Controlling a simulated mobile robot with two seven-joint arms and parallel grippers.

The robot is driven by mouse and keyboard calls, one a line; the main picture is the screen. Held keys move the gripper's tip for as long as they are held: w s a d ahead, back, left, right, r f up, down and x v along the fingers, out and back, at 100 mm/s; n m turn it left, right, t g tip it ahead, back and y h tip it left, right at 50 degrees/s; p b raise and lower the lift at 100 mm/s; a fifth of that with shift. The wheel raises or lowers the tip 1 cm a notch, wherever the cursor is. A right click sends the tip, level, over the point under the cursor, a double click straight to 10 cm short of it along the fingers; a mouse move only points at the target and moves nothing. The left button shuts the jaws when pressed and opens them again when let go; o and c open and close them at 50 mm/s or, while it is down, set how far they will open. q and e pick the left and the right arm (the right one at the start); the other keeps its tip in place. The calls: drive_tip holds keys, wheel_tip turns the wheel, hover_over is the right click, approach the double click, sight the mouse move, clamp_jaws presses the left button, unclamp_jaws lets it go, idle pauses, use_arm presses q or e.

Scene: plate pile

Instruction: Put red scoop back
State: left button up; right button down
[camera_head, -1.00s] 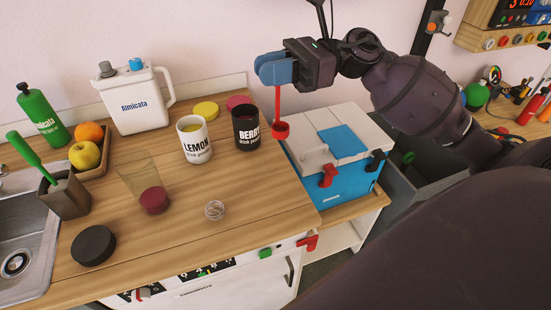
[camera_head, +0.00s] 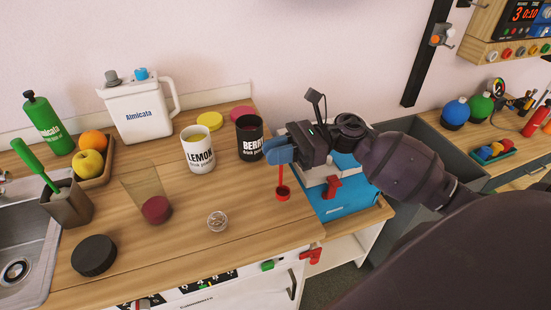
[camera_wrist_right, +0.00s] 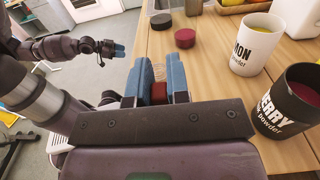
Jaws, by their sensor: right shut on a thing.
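My right gripper (camera_head: 279,152) is shut on the red scoop (camera_head: 283,192), which hangs with its cup down over the counter's right end. In the right wrist view a red part of the scoop (camera_wrist_right: 159,92) shows between the blue fingers. A square dark holder (camera_head: 68,203) with a green-handled utensil (camera_head: 37,165) stands by the sink. My left gripper (camera_wrist_right: 118,50) shows small in the right wrist view; its jaw state is unclear.
A white jug (camera_head: 145,112) and fruit tray (camera_head: 96,176) are behind. The front middle of the counter is clear.

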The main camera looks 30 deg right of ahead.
drive_tip(key=shift+f, duration=1.15)
drive_tip(key=shift+f, duration=0.25)
drive_tip(key=c, duration=1.1)
unclamp_jaws()
drive_tip(key=shift+r, duration=0.1)
drive_tip(key=b+v, duration=0.2)
drive_tip(key=v, duration=1)
drive_tip(key=shift+r, duration=0.15)
